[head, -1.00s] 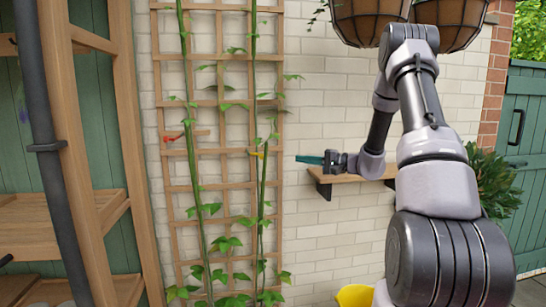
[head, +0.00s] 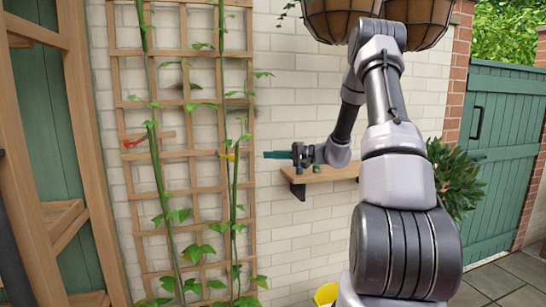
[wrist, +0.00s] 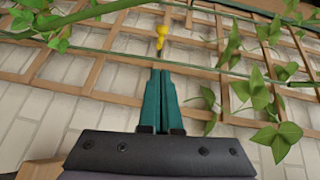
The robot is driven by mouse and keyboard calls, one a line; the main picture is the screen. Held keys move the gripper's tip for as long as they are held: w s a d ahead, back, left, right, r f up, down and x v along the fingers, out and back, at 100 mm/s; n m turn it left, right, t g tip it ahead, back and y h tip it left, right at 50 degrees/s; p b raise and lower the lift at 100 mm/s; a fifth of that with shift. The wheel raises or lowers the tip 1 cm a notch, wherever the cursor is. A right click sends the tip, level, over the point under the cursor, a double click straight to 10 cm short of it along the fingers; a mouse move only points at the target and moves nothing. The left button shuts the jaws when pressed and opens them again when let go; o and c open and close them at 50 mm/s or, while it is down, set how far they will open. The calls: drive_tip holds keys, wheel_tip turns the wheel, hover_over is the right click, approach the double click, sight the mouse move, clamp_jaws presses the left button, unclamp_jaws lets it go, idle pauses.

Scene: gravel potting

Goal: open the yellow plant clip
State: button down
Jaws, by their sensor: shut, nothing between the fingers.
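The yellow plant clip (head: 228,155) is on the right-hand plant stem, in front of the wooden trellis. In the wrist view the yellow clip (wrist: 162,35) lies just beyond my fingertips, near the top middle, close to a green stem. My gripper (head: 265,154) is to the right of the clip in the head view, pointing left at about its height. In the wrist view my gripper (wrist: 160,72) has its teal fingers together with nothing between them. A gap shows between the fingertips and the clip.
The trellis (head: 204,156) stands against a white brick wall. A wooden shelf (head: 325,174) with small items is behind my gripper. Hanging baskets (head: 329,18) are above, and a yellow container (head: 325,293) is low down. Leaves hang near my fingers.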

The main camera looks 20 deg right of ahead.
drive_tip(key=w+a+f, duration=0.1)
drive_tip(key=w+a, duration=0.1)
drive_tip(key=a, duration=0.7)
drive_tip(key=shift+w, duration=0.15)
drive_tip(key=shift+s+a, duration=1.1)
drive_tip(key=shift+a, duration=0.05)
